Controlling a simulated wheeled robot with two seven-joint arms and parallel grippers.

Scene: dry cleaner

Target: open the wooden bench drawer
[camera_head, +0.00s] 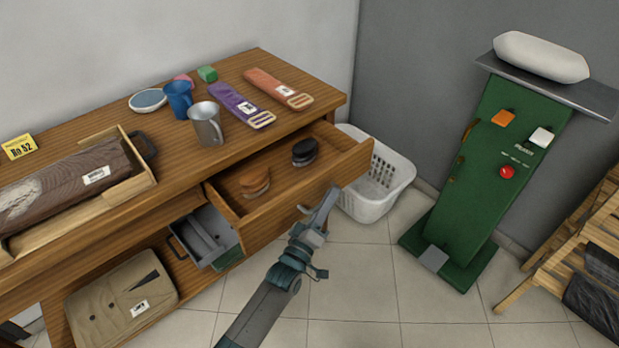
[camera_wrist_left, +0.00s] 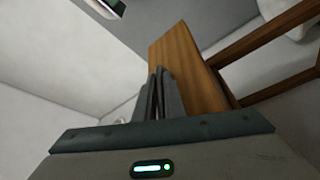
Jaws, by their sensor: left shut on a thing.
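The wooden bench drawer (camera_head: 262,233) is pulled out from under the bench top (camera_head: 175,150), its inside showing. An orange-brown brush (camera_head: 254,181) and a black brush (camera_head: 305,151) lie in it. My left gripper (camera_head: 328,198) is at the drawer's front and shut on its handle (camera_head: 303,208), of which only a small grey part shows beside the fingers. In the left wrist view, the closed fingers (camera_wrist_left: 159,82) are up against the wooden front board (camera_wrist_left: 183,62); the grasped part is hidden. My right gripper is not in view.
Mugs (camera_head: 206,124), straps (camera_head: 240,104) and a wooden tray (camera_head: 150,182) are on the bench. A grey open bin (camera_head: 206,236) sits below, left of the drawer. A white basket (camera_head: 378,185) stands close behind the drawer, near a green machine (camera_head: 490,150). Tiled floor (camera_head: 360,295) in front is clear.

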